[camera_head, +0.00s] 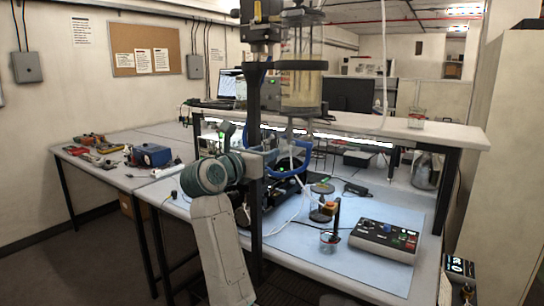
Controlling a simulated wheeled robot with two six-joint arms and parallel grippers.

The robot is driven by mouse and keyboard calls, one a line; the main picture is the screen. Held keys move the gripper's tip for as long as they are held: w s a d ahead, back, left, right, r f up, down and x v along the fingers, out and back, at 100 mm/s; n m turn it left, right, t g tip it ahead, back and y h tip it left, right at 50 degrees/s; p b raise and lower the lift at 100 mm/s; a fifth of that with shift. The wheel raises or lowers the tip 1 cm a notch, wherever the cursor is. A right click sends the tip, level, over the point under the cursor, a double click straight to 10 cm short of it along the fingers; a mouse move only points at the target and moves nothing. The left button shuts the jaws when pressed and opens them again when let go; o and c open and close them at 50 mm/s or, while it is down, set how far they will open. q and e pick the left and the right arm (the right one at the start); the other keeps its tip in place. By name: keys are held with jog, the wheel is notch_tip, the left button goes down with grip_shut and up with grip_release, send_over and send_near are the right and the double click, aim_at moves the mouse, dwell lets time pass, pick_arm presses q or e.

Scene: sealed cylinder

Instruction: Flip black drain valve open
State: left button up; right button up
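The sealed clear cylinder (302,88) stands upright, held high beside a black post (254,105), with pale liquid inside. Its narrow lower outlet (290,128) hangs below it. The black drain valve is too small and cluttered to make out there, so I cannot tell its handle's position. My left gripper is out of view.
A raised shelf (400,128) runs behind. A left bench holds tools and a blue device (152,155).

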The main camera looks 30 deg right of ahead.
jog(key=b+v, duration=0.1)
jog(key=v, duration=0.5)
jog(key=shift+b, duration=0.4)
